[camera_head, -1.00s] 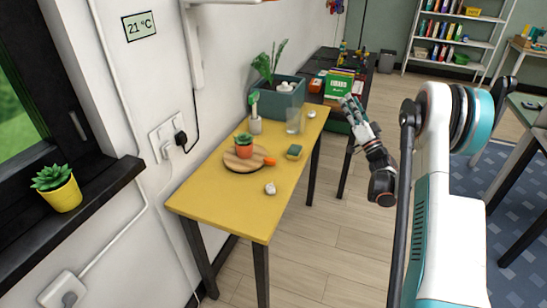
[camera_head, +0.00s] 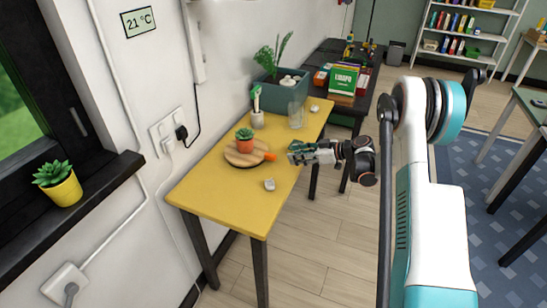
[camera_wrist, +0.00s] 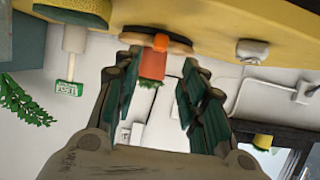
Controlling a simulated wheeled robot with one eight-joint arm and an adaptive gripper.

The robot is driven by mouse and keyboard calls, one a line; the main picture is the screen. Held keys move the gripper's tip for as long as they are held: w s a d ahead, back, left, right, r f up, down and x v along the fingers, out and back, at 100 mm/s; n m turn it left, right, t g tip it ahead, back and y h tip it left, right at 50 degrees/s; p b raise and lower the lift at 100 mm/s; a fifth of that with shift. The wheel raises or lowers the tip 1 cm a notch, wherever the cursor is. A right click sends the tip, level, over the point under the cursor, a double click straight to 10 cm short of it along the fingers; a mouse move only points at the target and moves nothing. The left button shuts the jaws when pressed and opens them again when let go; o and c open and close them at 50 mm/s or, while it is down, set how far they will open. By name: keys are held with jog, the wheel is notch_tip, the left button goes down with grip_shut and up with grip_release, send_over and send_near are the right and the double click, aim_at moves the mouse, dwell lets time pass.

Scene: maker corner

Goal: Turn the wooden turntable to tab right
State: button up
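The wooden turntable (camera_head: 237,159) is a round light-wood disc on a dark base on the yellow table. A terracotta pot (camera_head: 244,146) with a green plant stands on it. Its orange tab (camera_head: 269,156) points right in the head view, toward my gripper (camera_head: 296,153). My gripper is just right of the tab, low over the table, with a small gap visible. In the upside-down wrist view, my gripper (camera_wrist: 160,66) is open, fingers apart and empty. The turntable edge (camera_wrist: 128,39) and orange tab (camera_wrist: 161,42) show beyond and between the fingertips.
A small white object (camera_head: 269,184) lies on the yellow table (camera_head: 225,205) in front of my gripper.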

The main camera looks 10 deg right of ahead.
aim_at(275, 155)
jog(key=b+x, duration=0.2)
jog(key=x, duration=0.9)
jog(key=shift+w+b, duration=0.1)
jog(key=shift+b, duration=0.25)
jog(key=shift+r, duration=0.1)
grip_shut()
